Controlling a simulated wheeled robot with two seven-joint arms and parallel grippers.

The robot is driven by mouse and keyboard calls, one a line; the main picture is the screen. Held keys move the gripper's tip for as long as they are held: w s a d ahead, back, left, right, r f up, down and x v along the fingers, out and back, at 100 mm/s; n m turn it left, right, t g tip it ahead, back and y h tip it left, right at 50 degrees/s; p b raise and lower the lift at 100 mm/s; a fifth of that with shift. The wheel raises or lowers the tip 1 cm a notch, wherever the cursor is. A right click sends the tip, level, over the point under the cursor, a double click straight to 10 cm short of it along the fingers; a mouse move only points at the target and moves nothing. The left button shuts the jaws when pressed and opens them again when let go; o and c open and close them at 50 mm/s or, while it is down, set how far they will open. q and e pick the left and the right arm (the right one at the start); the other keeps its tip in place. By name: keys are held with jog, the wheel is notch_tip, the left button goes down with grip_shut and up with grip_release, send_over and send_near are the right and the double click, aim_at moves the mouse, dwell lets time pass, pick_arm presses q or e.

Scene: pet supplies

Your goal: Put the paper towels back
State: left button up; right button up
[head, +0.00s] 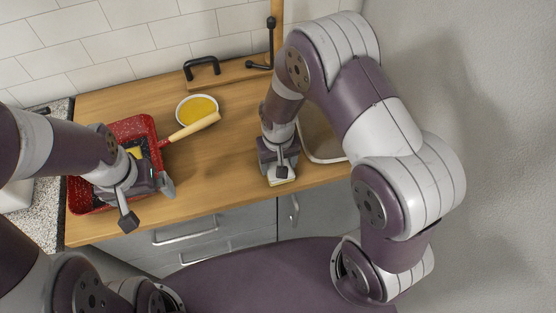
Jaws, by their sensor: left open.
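I cannot make out any paper towels for certain in the head view. My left gripper (148,204) is open over the front right edge of the red speckled tray (75,197), with its two fingers spread apart and nothing seen between them. My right gripper (281,172) points down at the counter's front edge. A small pale, yellowish-white flat item (283,183) shows right at its fingertips. The gripper hides most of that item, and I cannot tell whether the fingers hold it.
A wooden counter (235,150) carries a white bowl (197,108) with yellow contents and a wooden-handled utensil (193,129) reaching from the tray. A black handle (202,67) and a wooden post (277,22) stand at the back wall. The middle of the counter is clear.

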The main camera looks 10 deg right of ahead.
jog(key=o, duration=1.2)
jog(key=shift+f, duration=0.1)
